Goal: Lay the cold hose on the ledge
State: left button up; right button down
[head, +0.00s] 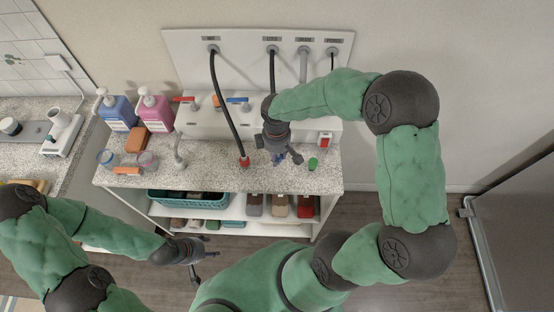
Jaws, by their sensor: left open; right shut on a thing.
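The cold hose (272,72) is black and hangs from the second port of the white back panel. Its lower part runs behind my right gripper (281,158), which is shut on it over the speckled ledge (215,178). A bit of blue shows at the fingers. Whether the hose end touches the ledge is hidden. A second black hose (225,105) with a red end (244,161) comes from the leftmost port and reaches down to the ledge. My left gripper (196,264) is open and empty, low in front of the shelves.
Blue (117,112) and pink (155,112) pump bottles, an orange-brown block (133,139) and cups stand at the ledge's left. A grey tap (180,150), a green item (313,164) and a red switch (324,139) are nearby. A teal basket (175,198) sits below.

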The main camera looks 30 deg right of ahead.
jog(key=shift+w+d+f+b, duration=0.1)
jog(key=shift+f+b, duration=0.15)
jog(key=shift+f, duration=0.65)
jog(key=shift+w+d+f+b, duration=0.1)
jog(key=shift+f+b, duration=0.1)
jog(key=shift+f, duration=0.65)
jog(key=shift+f, duration=0.1)
jog(key=shift+f, duration=0.15)
jog(key=c, duration=0.9)
grip_release()
notch_tip(320, 180, up, 12)
jog(key=p, duration=0.2)
jog(key=shift+a+r+p, duration=0.1)
jog(key=shift+r+p, duration=0.15)
jog(key=shift+p, duration=0.15)
